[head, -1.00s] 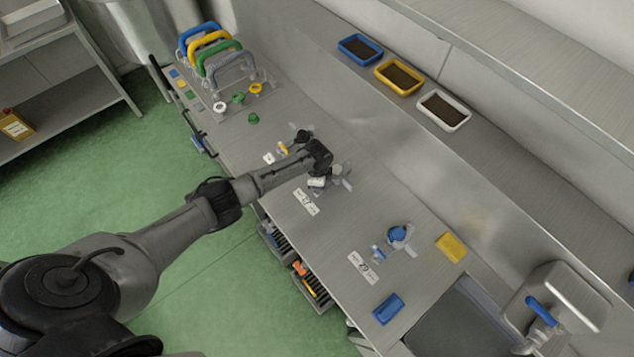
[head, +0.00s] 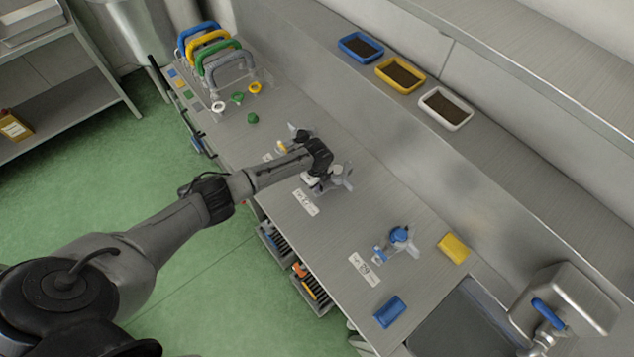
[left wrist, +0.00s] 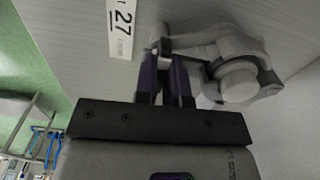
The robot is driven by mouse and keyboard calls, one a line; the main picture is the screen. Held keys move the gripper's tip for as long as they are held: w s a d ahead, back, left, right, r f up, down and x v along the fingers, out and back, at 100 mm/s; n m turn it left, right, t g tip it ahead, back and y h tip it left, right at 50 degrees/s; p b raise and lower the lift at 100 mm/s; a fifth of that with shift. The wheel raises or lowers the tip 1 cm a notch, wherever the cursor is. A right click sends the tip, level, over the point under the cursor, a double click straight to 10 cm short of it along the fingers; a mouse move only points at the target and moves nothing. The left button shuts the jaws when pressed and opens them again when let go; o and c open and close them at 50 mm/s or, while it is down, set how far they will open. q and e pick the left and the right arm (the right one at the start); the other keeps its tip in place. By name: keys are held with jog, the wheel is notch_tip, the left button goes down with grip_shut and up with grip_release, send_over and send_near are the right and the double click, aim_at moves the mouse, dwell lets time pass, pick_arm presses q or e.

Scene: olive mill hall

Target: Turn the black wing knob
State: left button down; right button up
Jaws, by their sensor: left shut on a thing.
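The fitting by the label 27 has a pale grey round body (head: 338,173), which also shows in the left wrist view (left wrist: 238,80). My left gripper (head: 314,178) is at the left side of this fitting, pointing down. In the left wrist view its two purple-looking fingers (left wrist: 167,65) are close together on a small part of the fitting. Only a dark edge of that part, the black wing knob (left wrist: 156,42), shows beside a pale piece; the fingers hide the rest. My right gripper is not in view.
A fitting with a black top (head: 302,136) stands behind my wrist. Open drawers (head: 312,290) stick out below the bench front.

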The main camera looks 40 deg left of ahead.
pick_arm(q)
jog(key=shift+w+r+m, duration=0.1)
jog(key=shift+r+m, duration=0.05)
jog(key=shift+m, duration=0.25)
jog(key=c, duration=1.2)
grip_release()
notch_tip(320, 180, up, 14)
